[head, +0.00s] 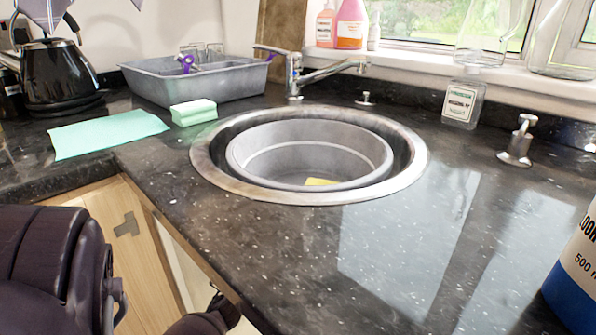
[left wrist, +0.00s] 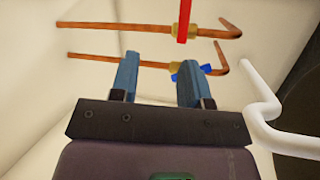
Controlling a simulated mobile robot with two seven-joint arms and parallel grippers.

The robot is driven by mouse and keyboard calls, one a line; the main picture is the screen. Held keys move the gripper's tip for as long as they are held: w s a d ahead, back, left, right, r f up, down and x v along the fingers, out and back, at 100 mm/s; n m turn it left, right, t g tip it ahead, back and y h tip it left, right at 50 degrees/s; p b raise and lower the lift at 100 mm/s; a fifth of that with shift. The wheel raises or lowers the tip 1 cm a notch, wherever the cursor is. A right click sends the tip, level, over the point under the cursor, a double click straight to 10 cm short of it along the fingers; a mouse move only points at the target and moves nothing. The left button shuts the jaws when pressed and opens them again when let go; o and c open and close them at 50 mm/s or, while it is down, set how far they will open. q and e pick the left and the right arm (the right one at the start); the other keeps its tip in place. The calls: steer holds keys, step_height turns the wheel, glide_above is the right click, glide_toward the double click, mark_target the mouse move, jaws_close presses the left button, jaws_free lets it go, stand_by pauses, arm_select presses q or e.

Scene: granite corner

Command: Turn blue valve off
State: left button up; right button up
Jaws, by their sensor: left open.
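In the left wrist view the blue valve handle (left wrist: 207,69) sits on the lower copper pipe (left wrist: 110,57), roughly in line with it. Its middle is hidden behind the right-hand finger of my left gripper. My right gripper is not in view.
A red valve handle (left wrist: 184,20) stands upright on the upper copper pipe (left wrist: 110,27), close above the blue one. A white pipe (left wrist: 262,115) bends down at the right. The cabinet door (head: 125,235) is under the dark counter (head: 300,245) with the round sink (head: 205,165).

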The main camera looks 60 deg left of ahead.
arm_select(q)
steer(key=w+d+r+m+t+h, duration=0.2)
steer(key=d+r+m+t+h, duration=0.25)
steer(key=m, duration=0.85)
steer(key=shift+y, duration=0.35)
steer(key=x, duration=0.3)
steer(key=b+x, duration=0.1)
steer(key=x, duration=0.3)
steer(key=b+x, duration=0.1)
steer(key=x, duration=0.3)
steer(key=shift+s+a+r, duration=0.15)
steer(key=shift+a+r, duration=0.05)
steer(key=shift+a, duration=0.2)
steer(key=shift+c, duration=0.4)
jaws_close()
